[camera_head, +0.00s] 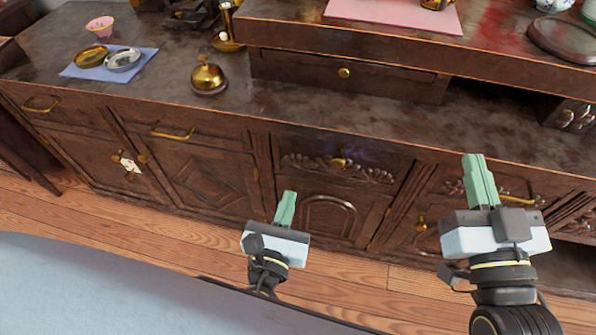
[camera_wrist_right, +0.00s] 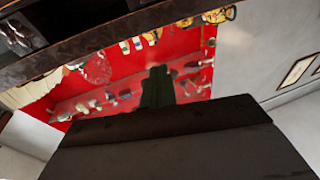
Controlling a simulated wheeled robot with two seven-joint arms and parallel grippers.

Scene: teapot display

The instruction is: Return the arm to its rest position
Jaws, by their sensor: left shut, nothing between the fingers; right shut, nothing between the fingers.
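My left gripper (camera_head: 288,196) is shut and empty, in front of the dark wooden cabinet (camera_head: 210,185) and below its top edge. My right gripper (camera_head: 474,160) is shut and empty, in front of the right part of the cabinet. In the right wrist view, the right gripper's dark fingers (camera_wrist_right: 156,75) are together with nothing between them. Behind them are a red wall (camera_wrist_right: 120,85) with shelves of small items and a pale wall.
The cabinet top holds a brass bell-shaped pot (camera_head: 208,76), a blue cloth (camera_head: 85,71) with two small dishes, and a pink cup (camera_head: 101,27). A raised shelf (camera_head: 400,50) carries a pink mat (camera_head: 370,12) and a dark round tray (camera_head: 566,38). Open wooden floor (camera_head: 150,225) lies before the cabinet.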

